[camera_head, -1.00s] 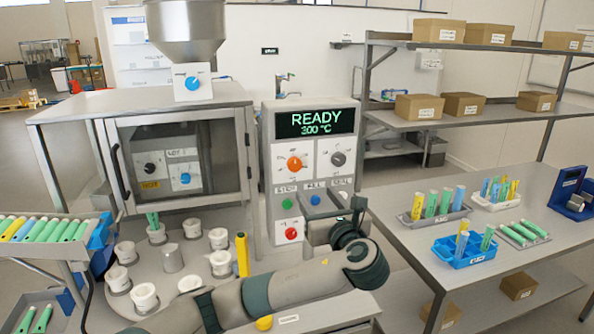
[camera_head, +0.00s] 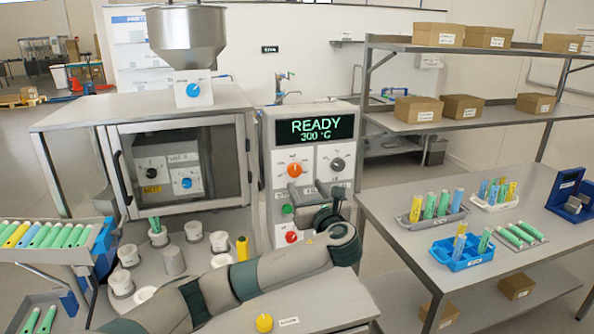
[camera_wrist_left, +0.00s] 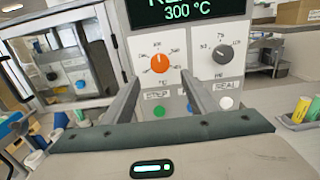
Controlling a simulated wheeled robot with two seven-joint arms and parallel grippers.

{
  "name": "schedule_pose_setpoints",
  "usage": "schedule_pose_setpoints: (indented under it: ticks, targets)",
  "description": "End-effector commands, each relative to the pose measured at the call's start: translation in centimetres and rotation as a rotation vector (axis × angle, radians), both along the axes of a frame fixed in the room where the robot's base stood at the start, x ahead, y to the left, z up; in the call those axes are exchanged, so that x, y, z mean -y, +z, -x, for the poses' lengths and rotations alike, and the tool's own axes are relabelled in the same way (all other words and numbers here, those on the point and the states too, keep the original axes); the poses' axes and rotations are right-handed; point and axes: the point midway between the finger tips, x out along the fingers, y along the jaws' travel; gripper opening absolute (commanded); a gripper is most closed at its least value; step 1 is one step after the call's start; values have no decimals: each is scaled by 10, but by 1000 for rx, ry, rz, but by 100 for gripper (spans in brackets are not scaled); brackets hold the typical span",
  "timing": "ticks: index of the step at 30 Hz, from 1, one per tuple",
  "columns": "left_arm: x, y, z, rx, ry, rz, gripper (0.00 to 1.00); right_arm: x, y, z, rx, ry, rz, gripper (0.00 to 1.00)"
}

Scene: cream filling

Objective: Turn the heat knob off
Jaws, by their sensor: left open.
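The control panel (camera_head: 266,155) stands in the middle, its display (camera_head: 314,128) reading READY and 300 °C. An orange knob (camera_head: 295,170) is at the panel's left, inside a printed dial; it also shows in the left wrist view (camera_wrist_left: 160,63). A dark grey knob (camera_head: 337,164) is on its right, also in the left wrist view (camera_wrist_left: 221,64). Which one is the heat knob I cannot read for certain. My left gripper (camera_head: 308,190) is open in front of the panel, below the orange knob. In the left wrist view its fingers (camera_wrist_left: 160,80) frame the orange knob, apart from it.
Colored buttons lie below the knobs, including a green one (camera_wrist_left: 159,112). A glass-fronted cabinet (camera_head: 180,103) with a metal hopper (camera_head: 187,35) stands left. A turntable with several white cups (camera_head: 192,229) is below it. A table (camera_head: 395,225) with tube trays is right.

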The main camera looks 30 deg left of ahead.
Motion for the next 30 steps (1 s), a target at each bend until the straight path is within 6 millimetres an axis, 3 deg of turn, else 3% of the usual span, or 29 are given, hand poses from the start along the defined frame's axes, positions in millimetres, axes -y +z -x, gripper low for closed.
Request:
schedule_pose_setpoints:
  ticks: [9, 15, 29, 30]
  targets:
    - [-44, 4, -36, -2, 4, -1, 52, 0, 27, 0, 0, 0, 0, 31]
    - [-61, 2, -51, 0, 3, -1, 52, 0, 35, 0, 0, 0, 0, 31]
    - [-67, 0, -57, 1, 1, 1, 52, 0, 36, 0, 0, 0, 0, 31]
    - [-67, 0, -57, 0, 1, 0, 45, 0, 36, 0, 0, 0, 0, 31]
